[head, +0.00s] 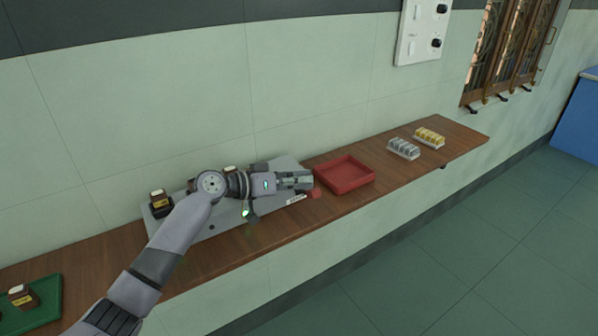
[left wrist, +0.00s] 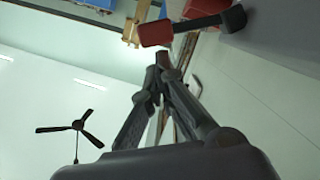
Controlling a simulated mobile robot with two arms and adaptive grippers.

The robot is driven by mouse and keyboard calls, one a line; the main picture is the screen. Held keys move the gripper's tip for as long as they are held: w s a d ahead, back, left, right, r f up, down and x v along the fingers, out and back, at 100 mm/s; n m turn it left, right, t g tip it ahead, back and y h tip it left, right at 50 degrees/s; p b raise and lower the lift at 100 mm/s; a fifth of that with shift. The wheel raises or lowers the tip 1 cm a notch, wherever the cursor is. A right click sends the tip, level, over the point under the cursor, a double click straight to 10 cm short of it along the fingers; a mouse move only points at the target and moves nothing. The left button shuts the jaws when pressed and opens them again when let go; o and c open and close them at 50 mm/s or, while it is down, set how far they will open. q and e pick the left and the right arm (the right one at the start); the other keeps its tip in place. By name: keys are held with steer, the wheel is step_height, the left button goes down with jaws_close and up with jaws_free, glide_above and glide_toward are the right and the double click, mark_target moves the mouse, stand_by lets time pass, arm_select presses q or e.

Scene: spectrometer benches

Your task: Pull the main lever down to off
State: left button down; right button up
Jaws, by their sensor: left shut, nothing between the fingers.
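A grey instrument box (head: 275,208) lies on the wooden shelf, partly hidden by my left arm. A small red piece (head: 314,193), seemingly the lever's grip, shows at the box's right end. My left gripper (head: 309,181) reaches over the box from the left and points right. It is shut and empty, its tips (left wrist: 163,62) close to the red block; I cannot tell whether they touch. My right gripper is not in view.
A red tray (head: 346,188) stands just right of the gripper. Clear and yellow cuvette racks (head: 403,149) (head: 429,138) stand further right. A brown bottle (head: 160,201) is at the box's left. A green tray (head: 48,309) is at lower left. A switch panel (head: 422,48) hangs above.

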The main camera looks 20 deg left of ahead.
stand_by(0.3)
arm_select(q)
steer(key=shift+s+d+f+m+b, duration=0.2)
steer(key=shift+m+b, duration=0.1)
steer(key=shift+b, duration=0.15)
